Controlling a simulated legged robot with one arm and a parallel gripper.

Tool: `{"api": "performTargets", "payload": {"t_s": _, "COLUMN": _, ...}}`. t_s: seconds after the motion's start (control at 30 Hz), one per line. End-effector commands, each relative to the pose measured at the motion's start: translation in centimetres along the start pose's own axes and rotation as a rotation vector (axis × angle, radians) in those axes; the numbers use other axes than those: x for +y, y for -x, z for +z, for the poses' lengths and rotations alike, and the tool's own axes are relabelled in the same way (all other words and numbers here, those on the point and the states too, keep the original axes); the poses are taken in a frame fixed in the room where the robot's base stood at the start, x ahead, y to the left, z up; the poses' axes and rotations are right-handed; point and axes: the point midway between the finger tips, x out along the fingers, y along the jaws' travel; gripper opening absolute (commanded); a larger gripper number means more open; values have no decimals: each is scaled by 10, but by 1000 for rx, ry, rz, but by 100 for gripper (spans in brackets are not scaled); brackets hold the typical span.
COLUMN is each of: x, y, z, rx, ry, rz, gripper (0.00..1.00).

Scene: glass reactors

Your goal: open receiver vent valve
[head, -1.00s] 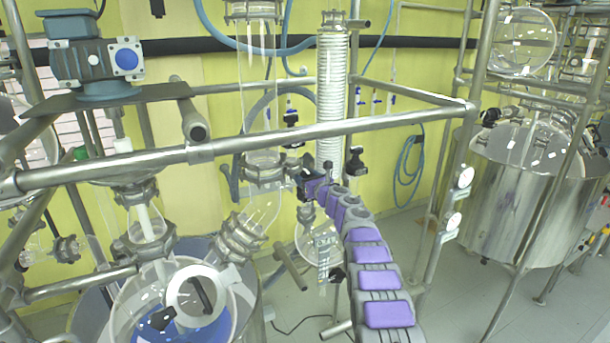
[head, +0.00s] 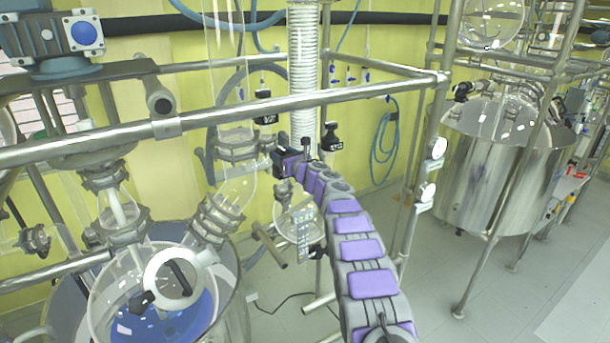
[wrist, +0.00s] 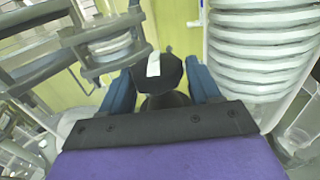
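A black valve knob (wrist: 158,76) with a white label sits between my gripper's two blue fingers in the wrist view. My gripper (wrist: 160,88) is open around it, with one finger on each side; whether either finger touches it is hard to tell. In the head view my gripper (head: 284,162) is at the far end of my purple and grey arm, left of and below the white coil condenser (head: 303,75). The knob is hard to make out there. A round glass flask (head: 292,222), perhaps the receiver, hangs below the gripper, partly hidden by my arm.
Two other black labelled valve knobs (head: 265,106) and (head: 331,137) flank the condenser. A steel frame rail (head: 250,108) crosses in front. A glass reactor (head: 130,305) stands at lower left, and a steel vessel (head: 500,165) at right. Floor between is mostly open.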

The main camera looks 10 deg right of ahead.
Motion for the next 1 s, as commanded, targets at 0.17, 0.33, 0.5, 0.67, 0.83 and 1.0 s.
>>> {"api": "performTargets", "payload": {"t_s": 0.17, "x": -1, "y": 14, "z": -4, "rx": 1, "ry": 2, "rz": -3, "gripper": 62}}
{"api": "performTargets", "payload": {"t_s": 0.33, "x": 0, "y": 26, "z": -3, "rx": 2, "ry": 6, "rz": -3, "gripper": 62}}
{"api": "performTargets", "payload": {"t_s": 0.5, "x": 1, "y": 41, "z": -2, "rx": -1, "ry": 5, "rz": -1, "gripper": 62}}
{"api": "performTargets", "payload": {"t_s": 0.67, "x": 0, "y": 57, "z": -2, "rx": 1, "ry": 6, "rz": -4, "gripper": 62}}
{"api": "performTargets", "payload": {"t_s": 0.83, "x": 0, "y": 75, "z": -3, "rx": 0, "ry": 4, "rz": -5, "gripper": 62}}
{"api": "performTargets", "payload": {"t_s": 1.0, "x": 0, "y": 96, "z": -2, "rx": -1, "ry": 5, "rz": -4, "gripper": 62}}
